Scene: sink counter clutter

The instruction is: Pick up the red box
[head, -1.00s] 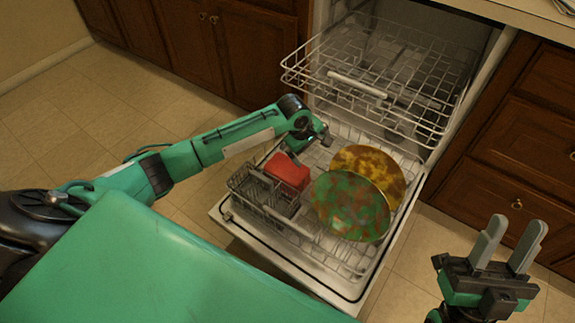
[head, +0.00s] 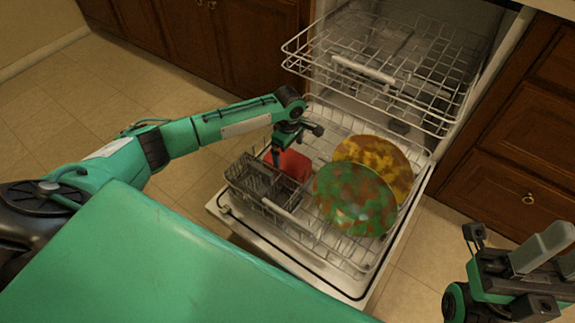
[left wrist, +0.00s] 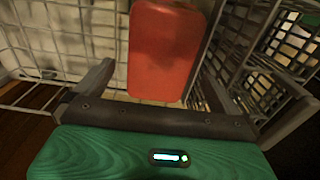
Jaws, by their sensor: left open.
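The red box (head: 292,165) sits in the lower dishwasher rack, beside the grey cutlery basket. In the left wrist view the red box (left wrist: 165,50) stands just ahead, between the two spread fingers of my left gripper (left wrist: 158,72). The left gripper is open, and the box is not clamped. My right gripper (head: 549,250) is at the right edge of the head view, empty, with its fingers apart and partly cut off by the frame.
The cutlery basket (head: 262,183) is left of the box. A green mottled plate (head: 352,200) and a yellow-brown plate (head: 388,160) stand close on its right. The upper rack (head: 385,75) is pulled out above and behind. Open floor (head: 110,85) lies to the left.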

